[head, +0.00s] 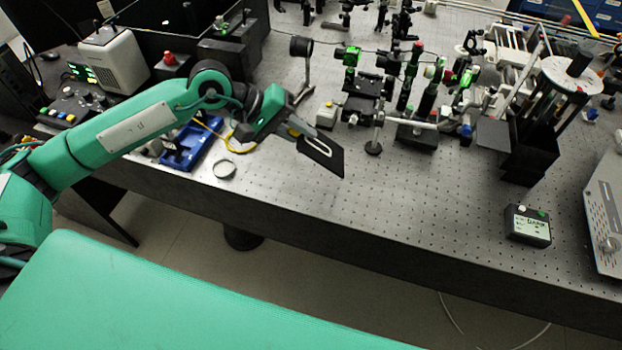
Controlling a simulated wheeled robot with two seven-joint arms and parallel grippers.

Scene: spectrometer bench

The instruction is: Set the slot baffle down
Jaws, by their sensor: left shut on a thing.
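The slot baffle (330,165) is a thin black plate with a pale-edged slot. It shows near the middle of the head view, tilted, over the front part of the optical bench (400,205). My left gripper (303,136) is shut on the baffle's upper left side. The baffle appears to be just above the bench top; I cannot tell if its lower edge touches. The gripper's fingertips are small and partly hidden. My right gripper is not in the head view.
A blue tray (187,147) and a small round dish (225,169) lie left of the baffle. Mounted optics (373,110) stand behind it. A small meter box (527,226) and a grey instrument (607,215) are at right. The perforated bench right of the baffle is clear.

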